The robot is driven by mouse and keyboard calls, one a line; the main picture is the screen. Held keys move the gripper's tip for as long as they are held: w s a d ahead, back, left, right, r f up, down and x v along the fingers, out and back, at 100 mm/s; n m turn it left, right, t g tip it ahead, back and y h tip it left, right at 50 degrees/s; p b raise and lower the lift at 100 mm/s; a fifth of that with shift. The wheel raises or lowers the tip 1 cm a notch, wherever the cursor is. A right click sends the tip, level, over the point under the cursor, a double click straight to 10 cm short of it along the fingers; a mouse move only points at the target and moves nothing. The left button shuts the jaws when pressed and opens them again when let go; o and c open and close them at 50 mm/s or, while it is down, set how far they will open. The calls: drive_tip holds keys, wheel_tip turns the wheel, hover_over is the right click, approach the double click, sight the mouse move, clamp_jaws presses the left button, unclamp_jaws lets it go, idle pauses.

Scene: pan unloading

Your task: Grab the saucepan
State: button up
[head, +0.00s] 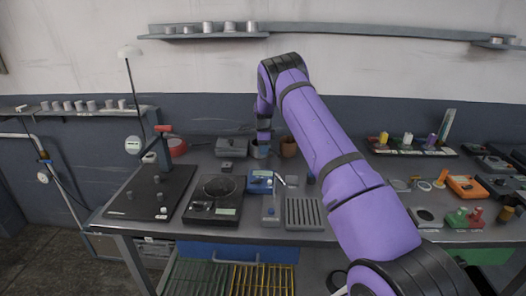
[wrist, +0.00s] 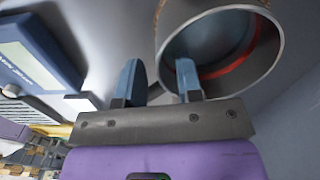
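A round, open, grey vessel, which I take for the saucepan (wrist: 271,72), fills the upper right of the wrist view. It has a dark interior with a red band, and I see no handle. In the head view a small blue-grey vessel (head: 260,151), apparently the same one, stands at the back of the bench under my gripper (head: 263,137). In the wrist view my gripper (wrist: 158,82) has its two blue fingers apart. The right finger overlaps the vessel's opening and the left one is outside, with the near wall between them. Contact cannot be told.
A brown pot (head: 288,147) stands just right of the vessel. A blue instrument (head: 260,182) is in front, also at the left of the wrist view (wrist: 32,50). A grey box (head: 233,146) and a red round object (head: 177,147) lie left. A wall shelf (head: 330,30) hangs above.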

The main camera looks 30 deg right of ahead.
clamp_jaws()
drive_tip(key=shift+r, duration=0.15)
